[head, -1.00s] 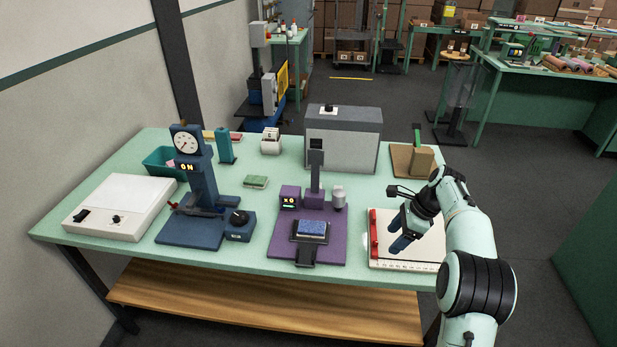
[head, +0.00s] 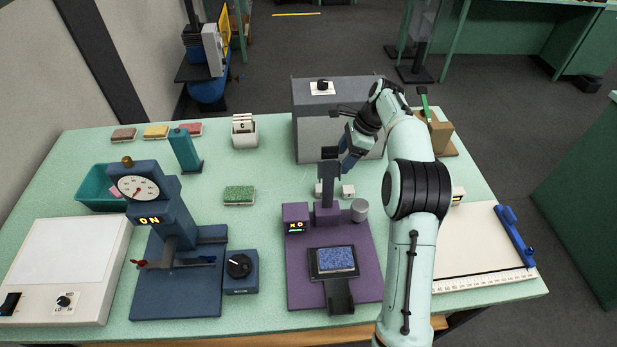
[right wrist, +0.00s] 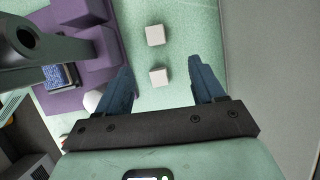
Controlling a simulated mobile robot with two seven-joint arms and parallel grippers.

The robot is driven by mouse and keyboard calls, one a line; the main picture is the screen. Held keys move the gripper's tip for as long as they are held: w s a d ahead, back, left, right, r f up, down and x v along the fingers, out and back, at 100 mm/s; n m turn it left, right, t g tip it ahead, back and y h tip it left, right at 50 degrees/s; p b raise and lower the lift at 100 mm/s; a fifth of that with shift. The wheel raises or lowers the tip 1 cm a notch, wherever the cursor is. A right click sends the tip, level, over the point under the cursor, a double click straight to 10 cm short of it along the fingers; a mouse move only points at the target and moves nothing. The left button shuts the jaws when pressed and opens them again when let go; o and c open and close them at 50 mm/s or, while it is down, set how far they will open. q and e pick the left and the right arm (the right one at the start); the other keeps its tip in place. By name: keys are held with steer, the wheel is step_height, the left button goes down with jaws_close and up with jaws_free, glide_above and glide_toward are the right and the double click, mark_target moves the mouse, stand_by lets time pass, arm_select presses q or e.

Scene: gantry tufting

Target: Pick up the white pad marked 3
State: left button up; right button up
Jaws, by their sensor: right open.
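Two small white blocks (head: 348,191) stand on the green table behind the purple machine; one is partly hidden by it. They also show in the right wrist view, one (right wrist: 159,77) between my fingers and one (right wrist: 155,35) farther out. I read no number on either, so I cannot tell whether one is the white pad marked 3. My right gripper (head: 347,163) is open and empty above the table, in front of the grey box. Its blue fingers (right wrist: 160,66) show clearly in the right wrist view. My left gripper is not in view.
The purple machine (head: 297,282) with a grey cup (head: 359,210) is close by. The grey box (head: 312,140) stands behind. A white holder (head: 246,138) with upright cards, a green pad (head: 239,195) and a blue gauge press (head: 168,205) are left. A cutting board (head: 470,240) lies right.

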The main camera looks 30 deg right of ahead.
steer(key=x, duration=0.2)
steer(key=b+x, duration=0.1)
steer(key=x, duration=0.1)
steer(key=s+x, duration=0.1)
steer(key=x, duration=0.2)
steer(key=shift+w+a+f, duration=0.25)
steer(key=shift+w+f, duration=0.05)
steer(key=shift+f, duration=0.2)
steer(key=x, duration=0.2)
steer(key=b+x, duration=0.1)
steer(key=x, duration=0.2)
steer(key=shift+w+a+r, duration=0.1)
steer(key=shift+a+r, duration=0.05)
steer(key=shift+a, duration=0.15)
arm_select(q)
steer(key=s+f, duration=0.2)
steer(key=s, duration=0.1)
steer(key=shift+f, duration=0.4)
arm_select(e)
steer(key=shift+c, duration=0.3)
steer(key=c, duration=1.1)
steer(key=shift+o, duration=0.2)
